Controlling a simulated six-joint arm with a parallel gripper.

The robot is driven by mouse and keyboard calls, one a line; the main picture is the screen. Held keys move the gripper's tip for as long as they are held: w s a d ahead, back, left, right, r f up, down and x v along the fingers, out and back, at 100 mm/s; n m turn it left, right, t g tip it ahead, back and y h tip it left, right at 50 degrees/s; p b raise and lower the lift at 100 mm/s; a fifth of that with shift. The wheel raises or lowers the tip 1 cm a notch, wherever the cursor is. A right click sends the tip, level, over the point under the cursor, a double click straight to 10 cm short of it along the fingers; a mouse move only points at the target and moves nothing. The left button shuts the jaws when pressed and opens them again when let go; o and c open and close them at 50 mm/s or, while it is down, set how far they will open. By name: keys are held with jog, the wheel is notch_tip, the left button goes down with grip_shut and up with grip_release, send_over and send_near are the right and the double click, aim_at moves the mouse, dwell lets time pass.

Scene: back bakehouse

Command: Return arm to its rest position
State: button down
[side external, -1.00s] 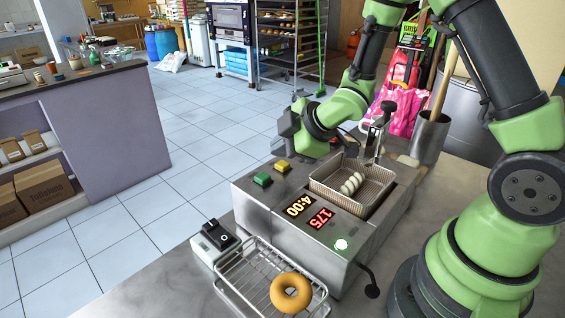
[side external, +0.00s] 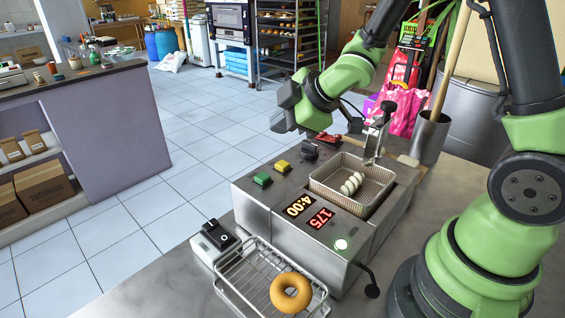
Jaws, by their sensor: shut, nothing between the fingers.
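My gripper (side external: 281,122), a grey tool at the end of my green and dark arm, is in the air above and behind the far left corner of the fryer (side external: 300,240). It is apart from the fryer and holds nothing; its fingers are small and hard to make out here.
A golden ring doughnut (side external: 291,293) lies on a wire rack (side external: 240,282) at the front. The basket's upright handle (side external: 380,125), a red object (side external: 328,138) and a grey canister (side external: 430,138) stand close behind. Air left of the fryer is clear.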

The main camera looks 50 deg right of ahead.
dwell(0.4)
jog(key=s+d+r+m+h, duration=0.2)
jog(key=s+r+m+h, duration=0.1)
jog(key=s+r+m, duration=0.6)
jog(key=s+a+r+m+g+y, duration=0.1)
jog(key=s+a+r+m+y, duration=0.2)
jog(key=s, duration=0.8)
jog(key=a+m, duration=0.2)
jog(key=m, duration=0.1)
jog(key=shift+s+a+g, duration=0.15)
jog(key=shift+s+g, duration=0.2)
jog(key=shift+g, duration=0.05)
